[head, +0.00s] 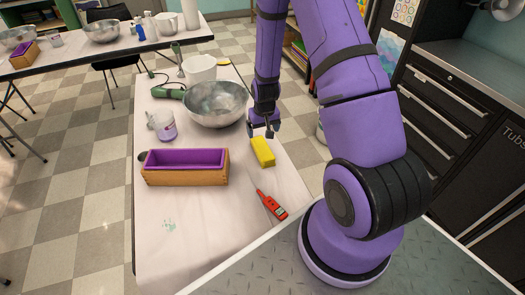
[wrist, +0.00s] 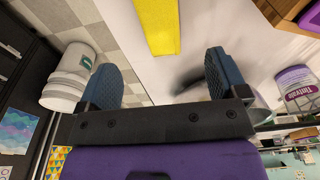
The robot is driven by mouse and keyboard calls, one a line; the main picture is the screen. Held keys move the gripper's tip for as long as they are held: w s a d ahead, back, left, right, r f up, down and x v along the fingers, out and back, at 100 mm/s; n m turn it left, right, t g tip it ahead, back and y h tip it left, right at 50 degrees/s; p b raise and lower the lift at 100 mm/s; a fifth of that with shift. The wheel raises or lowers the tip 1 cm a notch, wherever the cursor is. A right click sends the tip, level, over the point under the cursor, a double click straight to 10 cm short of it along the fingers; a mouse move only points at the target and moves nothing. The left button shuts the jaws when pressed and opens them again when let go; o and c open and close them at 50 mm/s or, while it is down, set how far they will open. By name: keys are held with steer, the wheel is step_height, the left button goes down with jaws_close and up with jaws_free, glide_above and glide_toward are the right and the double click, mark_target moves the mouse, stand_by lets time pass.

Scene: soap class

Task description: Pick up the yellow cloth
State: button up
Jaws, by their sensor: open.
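The yellow cloth (head: 262,152) is a small folded block lying on the white table (head: 190,245), near its right edge. My gripper (head: 263,131) is above the table, just behind the cloth and apart from it. In the wrist view the cloth (wrist: 158,25) shows at the top middle, beyond the fingertips. My gripper (wrist: 166,75) has its two fingers spread wide there, with nothing between them.
A purple-lined wooden soap mould (head: 186,178) stands left of the cloth. A metal bowl (head: 215,104) is behind it, close to my gripper. A red thermometer (head: 271,204) lies in front of the cloth. A purple-labelled container (head: 163,127) stands at the left.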

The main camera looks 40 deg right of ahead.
mark_target(262, 147)
steer(key=shift+w+d+f, duration=0.1)
steer(key=shift+w+f, duration=0.05)
steer(key=shift+f, duration=1.75)
steer(key=shift+w+d+f, duration=0.1)
steer(key=shift+w+f, duration=0.05)
steer(key=shift+f, duration=1.7)
steer(key=shift+w+d+f, duration=0.1)
steer(key=shift+w+f, duration=0.05)
steer(key=shift+f, duration=1.75)
steer(key=c, duration=1.1)
steer(key=shift+r, duration=0.1)
steer(key=shift+r, duration=0.4)
step_height(262, 147, up, 3)
steer(key=shift+s+a+f, duration=0.1)
steer(key=shift+s, duration=0.05)
steer(key=s+a, duration=0.1)
steer(key=s, duration=0.4)
steer(key=s+a, duration=0.2)
steer(key=s, duration=0.3)
steer(key=s+a+r, duration=0.1)
steer(key=s, duration=0.4)
steer(key=shift+a+r, duration=0.1)
steer(key=shift+a, duration=0.05)
